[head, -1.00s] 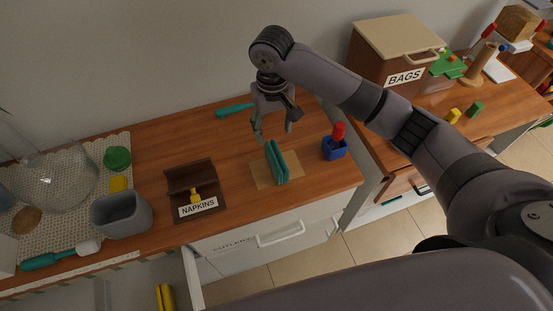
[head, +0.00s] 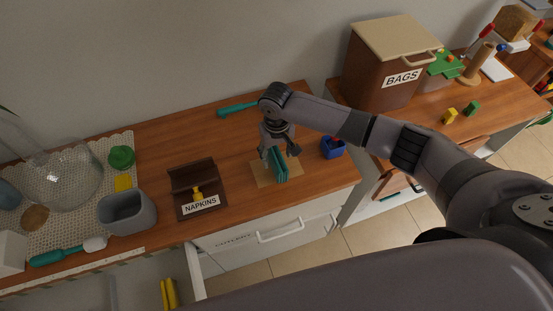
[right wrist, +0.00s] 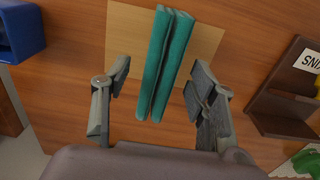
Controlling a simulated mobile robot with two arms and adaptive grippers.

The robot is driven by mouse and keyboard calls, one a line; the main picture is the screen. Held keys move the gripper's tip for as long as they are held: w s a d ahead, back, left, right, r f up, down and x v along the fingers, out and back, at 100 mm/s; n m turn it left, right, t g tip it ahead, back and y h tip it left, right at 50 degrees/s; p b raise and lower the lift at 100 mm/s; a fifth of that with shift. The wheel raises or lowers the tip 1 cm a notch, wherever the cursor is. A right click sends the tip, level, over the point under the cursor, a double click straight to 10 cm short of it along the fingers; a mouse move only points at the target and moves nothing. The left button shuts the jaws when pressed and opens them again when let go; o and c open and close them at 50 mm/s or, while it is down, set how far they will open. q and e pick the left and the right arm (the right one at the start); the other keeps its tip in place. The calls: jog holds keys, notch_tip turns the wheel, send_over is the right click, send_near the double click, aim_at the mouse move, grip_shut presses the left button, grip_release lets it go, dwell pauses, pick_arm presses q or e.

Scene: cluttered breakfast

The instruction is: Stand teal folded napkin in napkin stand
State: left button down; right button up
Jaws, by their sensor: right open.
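The teal folded napkin (head: 279,170) stands upright on a tan square mat (head: 262,176) on the wooden counter. The brown napkin stand (head: 214,185), labelled NAPKINS, is to its left; a small yellow object (head: 197,191) shows in it. My right gripper (head: 280,154) is open, pointing down, with its fingers on either side of the napkin. In the right wrist view, the napkin (right wrist: 165,62) lies between the open fingers (right wrist: 160,88), with gaps on both sides. The stand's edge (right wrist: 275,105) shows at the right there. My left gripper is not in view.
A blue holder (head: 333,149) stands right of the mat. A teal-handled item (head: 236,109) lies behind. A grey container (head: 127,213) and glass bowl (head: 62,181) are at left. The BAGS box (head: 388,70) is on the right counter. An open drawer (head: 194,271) juts out in front.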

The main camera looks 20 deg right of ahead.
jog(key=shift+c, duration=0.2)
jog(key=c, duration=1.2)
jog(key=shift+r, duration=0.1)
